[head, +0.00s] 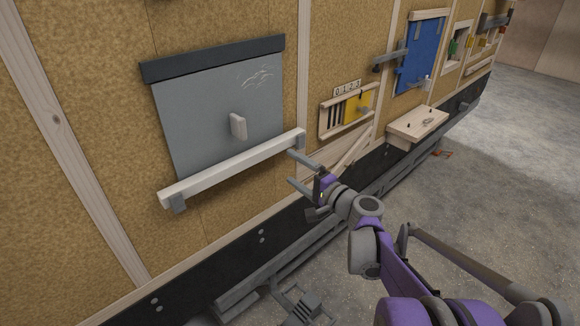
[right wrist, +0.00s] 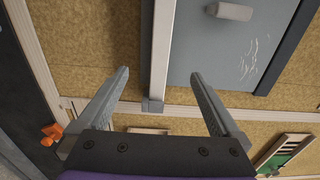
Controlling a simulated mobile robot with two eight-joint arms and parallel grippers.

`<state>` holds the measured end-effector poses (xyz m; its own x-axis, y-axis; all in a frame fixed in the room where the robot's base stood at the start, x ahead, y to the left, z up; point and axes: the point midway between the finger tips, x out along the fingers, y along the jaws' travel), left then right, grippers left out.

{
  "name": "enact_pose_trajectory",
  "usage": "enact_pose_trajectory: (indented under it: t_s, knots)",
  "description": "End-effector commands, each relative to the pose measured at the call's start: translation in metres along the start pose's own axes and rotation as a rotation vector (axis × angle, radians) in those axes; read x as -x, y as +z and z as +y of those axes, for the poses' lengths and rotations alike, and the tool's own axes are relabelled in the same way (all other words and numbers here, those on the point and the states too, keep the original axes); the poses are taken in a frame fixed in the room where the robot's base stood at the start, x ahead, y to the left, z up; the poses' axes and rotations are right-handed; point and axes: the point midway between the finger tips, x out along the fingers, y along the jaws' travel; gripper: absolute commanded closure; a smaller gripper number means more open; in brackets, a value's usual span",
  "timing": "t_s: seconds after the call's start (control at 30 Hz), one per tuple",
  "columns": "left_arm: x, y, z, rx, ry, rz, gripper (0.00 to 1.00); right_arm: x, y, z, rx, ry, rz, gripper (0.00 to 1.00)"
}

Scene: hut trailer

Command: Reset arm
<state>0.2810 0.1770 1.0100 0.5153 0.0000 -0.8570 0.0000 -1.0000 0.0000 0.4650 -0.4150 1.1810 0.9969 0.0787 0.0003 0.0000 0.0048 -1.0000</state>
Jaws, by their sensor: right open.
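My right gripper (head: 292,169) is open and empty. It is near the right end of the white bar (head: 235,168) under a grey panel (head: 205,122) on the wall. In the right wrist view, the two fingers (right wrist: 160,74) are spread wide with nothing held between them. The white bar with its grey end bracket shows between and beyond the fingers. Whether a fingertip touches the bar cannot be told. My purple right arm reaches in from the lower right. My left gripper is not in view.
The grey panel has a small light handle (head: 238,126). Farther right are a yellow sliding panel (head: 357,105), a blue door (head: 420,55) and a wooden shelf box (head: 418,124). A dark rail (head: 240,296) runs along the wall's base. Open concrete floor (head: 510,150) lies right.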

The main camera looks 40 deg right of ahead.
Motion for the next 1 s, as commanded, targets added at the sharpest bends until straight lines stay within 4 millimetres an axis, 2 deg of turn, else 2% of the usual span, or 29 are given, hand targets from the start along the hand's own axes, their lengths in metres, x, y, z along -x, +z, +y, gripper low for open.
enact_pose_trajectory:
  t_s: [0.13,0.6,0.7,0.77,0.87,0.93,1.0]
  knots:
    - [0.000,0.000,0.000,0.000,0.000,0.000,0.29,0.005,0.000,0.000,0.000,0.000,0.002,0.00]
    - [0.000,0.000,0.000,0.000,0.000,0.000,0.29,0.005,0.000,0.000,0.000,0.000,0.001,0.00]
    - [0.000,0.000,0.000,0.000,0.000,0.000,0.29,0.004,0.006,0.002,0.010,0.013,-0.011,0.00]
    - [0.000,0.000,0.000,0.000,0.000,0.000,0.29,0.001,0.021,0.006,0.032,0.043,-0.036,0.00]
    - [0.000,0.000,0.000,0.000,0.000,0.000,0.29,-0.001,0.066,0.024,0.115,0.142,-0.119,0.00]
    - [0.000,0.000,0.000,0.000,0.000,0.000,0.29,0.003,0.111,0.043,0.213,0.245,-0.208,0.00]
    - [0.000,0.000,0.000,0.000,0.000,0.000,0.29,0.016,0.157,0.066,0.340,0.359,-0.307,0.00]
